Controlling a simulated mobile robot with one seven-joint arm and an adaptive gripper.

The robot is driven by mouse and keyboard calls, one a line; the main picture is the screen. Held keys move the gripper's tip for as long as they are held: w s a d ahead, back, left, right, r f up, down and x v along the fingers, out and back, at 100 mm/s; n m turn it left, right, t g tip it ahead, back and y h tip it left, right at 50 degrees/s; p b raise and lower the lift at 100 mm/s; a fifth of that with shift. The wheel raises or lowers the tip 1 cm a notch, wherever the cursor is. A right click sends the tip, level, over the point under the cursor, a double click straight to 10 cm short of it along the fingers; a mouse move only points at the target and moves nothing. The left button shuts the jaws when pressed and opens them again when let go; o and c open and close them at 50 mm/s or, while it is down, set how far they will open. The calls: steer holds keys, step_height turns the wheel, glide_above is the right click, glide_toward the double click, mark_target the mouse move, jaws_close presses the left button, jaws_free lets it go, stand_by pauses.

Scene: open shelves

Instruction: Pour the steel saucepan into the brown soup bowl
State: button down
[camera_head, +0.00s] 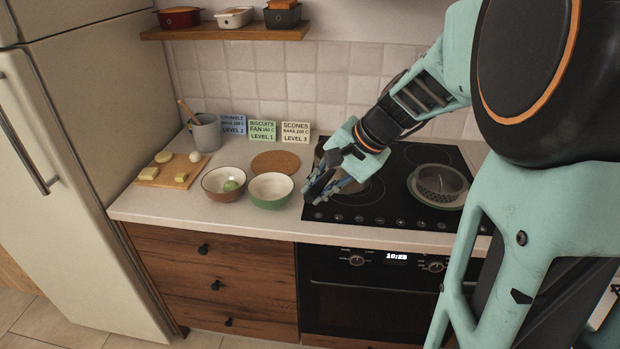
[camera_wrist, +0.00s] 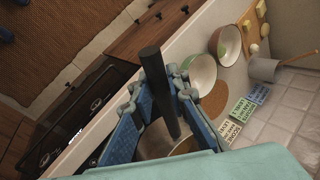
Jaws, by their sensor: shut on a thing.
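The steel saucepan (camera_head: 352,186) is at the left side of the hob in the head view, partly hidden by my gripper (camera_head: 314,188). In the wrist view its dark handle (camera_wrist: 153,68) runs between the two fingers of my gripper (camera_wrist: 158,98), which is shut on it. Part of the pan's rim and inside (camera_wrist: 184,147) shows below the fingers. I cannot tell whether the pan touches the hob.
A green bowl (camera_head: 271,203) stands between the brown bowl and the hob. A cork mat (camera_head: 275,162) lies behind it. A cutting board (camera_head: 150,178), grey utensil crock (camera_head: 206,134) and recipe cards (camera_head: 263,131) are further left and back. A dark mesh bowl (camera_head: 440,181) sits on the hob's right.

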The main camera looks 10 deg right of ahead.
steer(key=shift+r+p, duration=1.85)
steer(key=shift+r, duration=0.85)
steer(key=shift+a+f, duration=0.1)
